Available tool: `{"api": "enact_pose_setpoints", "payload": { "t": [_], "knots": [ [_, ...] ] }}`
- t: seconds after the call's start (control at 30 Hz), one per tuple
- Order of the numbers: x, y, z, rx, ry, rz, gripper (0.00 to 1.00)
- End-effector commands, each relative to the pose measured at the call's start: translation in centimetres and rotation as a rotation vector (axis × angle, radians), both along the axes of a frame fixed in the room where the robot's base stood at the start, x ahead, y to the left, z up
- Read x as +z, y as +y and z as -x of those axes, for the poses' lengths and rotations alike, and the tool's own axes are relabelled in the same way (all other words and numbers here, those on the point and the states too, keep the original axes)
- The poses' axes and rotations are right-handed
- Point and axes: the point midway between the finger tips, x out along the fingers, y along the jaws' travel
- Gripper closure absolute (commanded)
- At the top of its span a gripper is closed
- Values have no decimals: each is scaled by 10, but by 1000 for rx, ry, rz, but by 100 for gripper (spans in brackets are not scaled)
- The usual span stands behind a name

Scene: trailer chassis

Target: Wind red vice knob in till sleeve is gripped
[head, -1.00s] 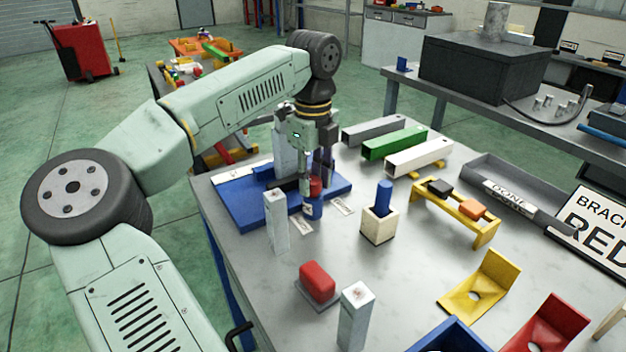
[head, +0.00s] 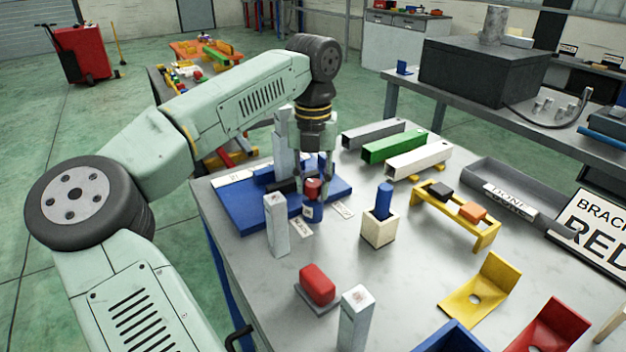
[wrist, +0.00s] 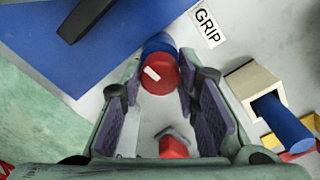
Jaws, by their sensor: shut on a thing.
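The red vice knob (head: 313,188) sits on a short blue cylinder (head: 312,211) at the near right edge of the blue vice base (head: 250,213). In the wrist view the red knob (wrist: 158,78) shows a white mark pointing to the upper left. My gripper (head: 314,182) points down over the knob. A dark block (head: 285,186) lies on the base beside the knob. I cannot make out the sleeve or whether the jaws touch it.
A GRIP label (wrist: 207,27) lies beside the knob. A grey post (head: 276,225) stands in front of the base. A wooden block with a blue peg (head: 380,230) stands to the right, and a red button (head: 318,284) nearer. Three bars (head: 395,148) lie behind.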

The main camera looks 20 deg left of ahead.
Motion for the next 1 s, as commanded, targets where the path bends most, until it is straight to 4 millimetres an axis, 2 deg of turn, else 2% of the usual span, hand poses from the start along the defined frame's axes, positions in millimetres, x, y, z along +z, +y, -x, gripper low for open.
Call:
{"api": "enact_pose_setpoints", "payload": {
  "t": [1.0],
  "knots": [
    [1,-1,-1,-927,-4,0,99]
  ]
}}
